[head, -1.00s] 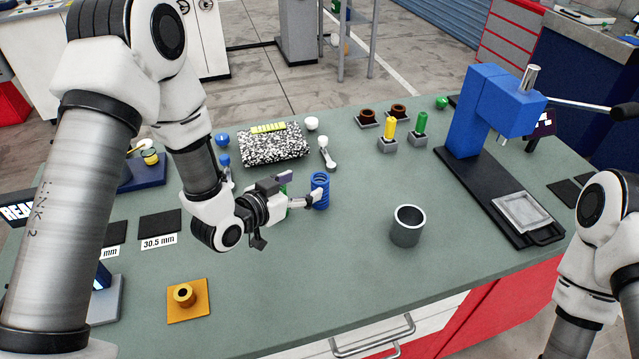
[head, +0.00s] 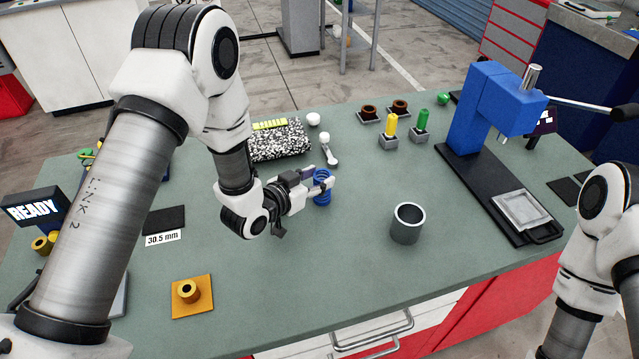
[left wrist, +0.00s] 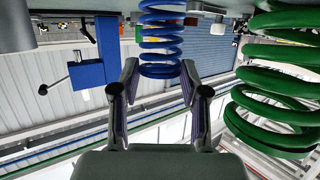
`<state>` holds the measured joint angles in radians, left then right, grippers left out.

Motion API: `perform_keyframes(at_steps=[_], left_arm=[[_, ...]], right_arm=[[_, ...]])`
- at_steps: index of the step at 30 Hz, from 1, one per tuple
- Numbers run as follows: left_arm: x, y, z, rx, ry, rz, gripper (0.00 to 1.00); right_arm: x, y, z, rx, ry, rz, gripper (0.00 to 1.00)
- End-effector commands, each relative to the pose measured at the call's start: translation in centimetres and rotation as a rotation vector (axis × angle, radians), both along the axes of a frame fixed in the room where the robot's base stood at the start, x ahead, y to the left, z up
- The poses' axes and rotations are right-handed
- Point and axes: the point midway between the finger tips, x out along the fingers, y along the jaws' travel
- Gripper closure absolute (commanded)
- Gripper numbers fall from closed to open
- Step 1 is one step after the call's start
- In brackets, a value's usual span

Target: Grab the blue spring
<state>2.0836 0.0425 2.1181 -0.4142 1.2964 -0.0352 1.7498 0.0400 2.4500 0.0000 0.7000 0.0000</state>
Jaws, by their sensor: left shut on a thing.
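The blue spring (head: 322,197) stands upright on the green bench, near its middle. My left gripper (head: 320,181) is at its upper part, with a finger on each side. In the left wrist view the blue spring (left wrist: 160,47) shows between the two fingers (left wrist: 160,84), which are shut on it. A large green spring (left wrist: 280,90) is close on the right of that view; in the head view it is hidden behind my gripper. My right arm shows at the right edge, but its gripper is out of view.
A grey metal cup (head: 407,224) stands right of the spring. A blue press (head: 478,110) is farther right. A speckled block (head: 282,143) and a white-knobbed part (head: 328,150) are behind. An orange plate (head: 192,306) lies front left. The bench front middle is clear.

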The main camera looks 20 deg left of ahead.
Motion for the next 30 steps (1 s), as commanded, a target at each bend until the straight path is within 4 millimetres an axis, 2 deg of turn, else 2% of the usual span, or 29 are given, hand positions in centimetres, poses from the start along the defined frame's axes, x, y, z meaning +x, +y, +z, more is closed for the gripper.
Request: perform_keyframes(at_steps=[5,12,27,28,30], left_arm=[[-0.1,0.0,0.4,0.000,0.003,0.000,0.94],[0.0,0.0,3.3,0.000,-0.002,0.000,0.94],[-9.4,4.9,4.3,-0.008,0.002,0.006,0.94],[-9.9,5.0,4.5,-0.008,0.002,0.004,0.94],[-10.3,5.2,5.6,-0.003,0.009,-0.001,0.94]], right_arm=[[0.0,0.0,-0.3,0.000,0.000,0.000,0.60],[0.0,0.0,-1.5,0.000,0.000,0.000,0.60],[0.0,0.0,-4.1,0.000,0.000,0.000,0.60],[0.0,0.0,-3.9,0.000,0.000,0.000,0.60],[-0.1,0.0,-0.8,0.000,0.001,0.000,0.60]])
